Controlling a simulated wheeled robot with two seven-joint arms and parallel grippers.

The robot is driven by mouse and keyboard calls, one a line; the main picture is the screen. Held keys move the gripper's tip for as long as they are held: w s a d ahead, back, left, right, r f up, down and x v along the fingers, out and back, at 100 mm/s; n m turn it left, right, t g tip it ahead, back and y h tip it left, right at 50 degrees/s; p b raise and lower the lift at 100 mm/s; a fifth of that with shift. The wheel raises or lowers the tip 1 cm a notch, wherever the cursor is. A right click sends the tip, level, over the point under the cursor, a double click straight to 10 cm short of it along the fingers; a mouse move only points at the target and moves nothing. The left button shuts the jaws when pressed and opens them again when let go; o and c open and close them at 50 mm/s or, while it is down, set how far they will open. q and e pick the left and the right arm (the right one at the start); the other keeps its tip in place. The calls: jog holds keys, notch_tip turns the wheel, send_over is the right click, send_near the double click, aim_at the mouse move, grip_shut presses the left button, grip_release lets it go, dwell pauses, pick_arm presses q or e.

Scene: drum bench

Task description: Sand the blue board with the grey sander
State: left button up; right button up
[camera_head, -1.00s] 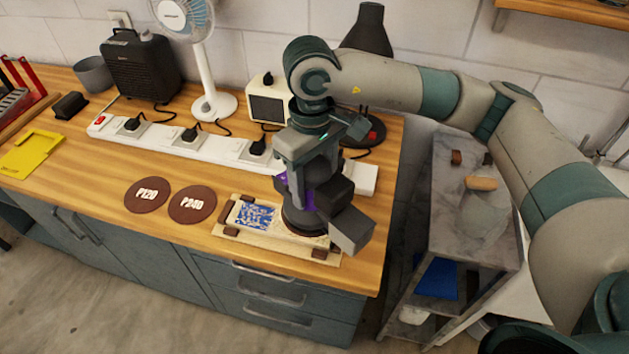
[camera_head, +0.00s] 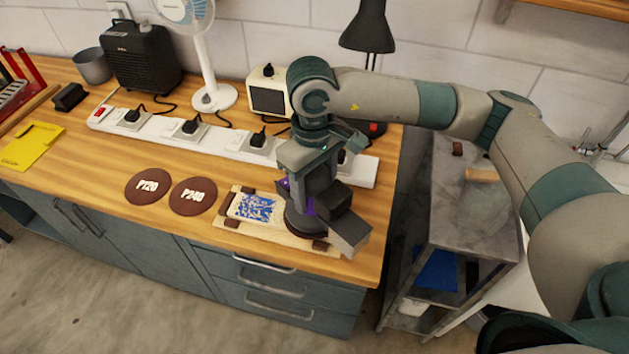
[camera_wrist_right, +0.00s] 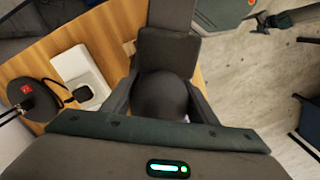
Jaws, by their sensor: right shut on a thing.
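The board (camera_head: 254,207) lies near the front edge of the bench, with patchy blue paint over pale bare wood on its visible left part. Small dark blocks sit at the corners of the pale base around it. The grey sander (camera_head: 347,232) stands over the right part of the board and hides it. My right gripper (camera_head: 312,183) is shut on the sander from above. In the right wrist view the sander's dark rounded body (camera_wrist_right: 160,97) sits between my fingers. I cannot tell whether its pad presses on the board. My left gripper is not in view.
Two brown discs marked P120 (camera_head: 147,186) and P240 (camera_head: 193,196) lie left of the board. A white power strip (camera_head: 205,142) with several plugs runs behind. A fan (camera_head: 208,90), heater (camera_head: 143,62) and lamp (camera_head: 369,30) stand at the back. A grey cart (camera_head: 470,215) is right.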

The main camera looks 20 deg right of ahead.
jog(key=shift+f, duration=0.85)
jog(key=shift+a+f+b, duration=0.1)
jog(key=shift+f+b, duration=0.3)
jog(key=shift+b, duration=0.15)
dwell(0.9)
jog(key=shift+w+a, duration=0.15)
jog(key=shift+w+a+b, duration=0.2)
jog(key=shift+a+b, duration=0.25)
jog(key=shift+b, duration=0.2)
jog(key=shift+w+a, duration=0.1)
jog(key=shift+a, duration=0.05)
jog(key=shift+w+a+b, duration=0.2)
jog(key=shift+a+b, duration=0.1)
jog(key=shift+b, duration=0.25)
jog(key=shift+w+a+b, duration=0.25)
jog(key=shift+a+b, duration=0.1)
jog(key=shift+b, duration=0.05)
jog(key=shift+a, duration=0.1)
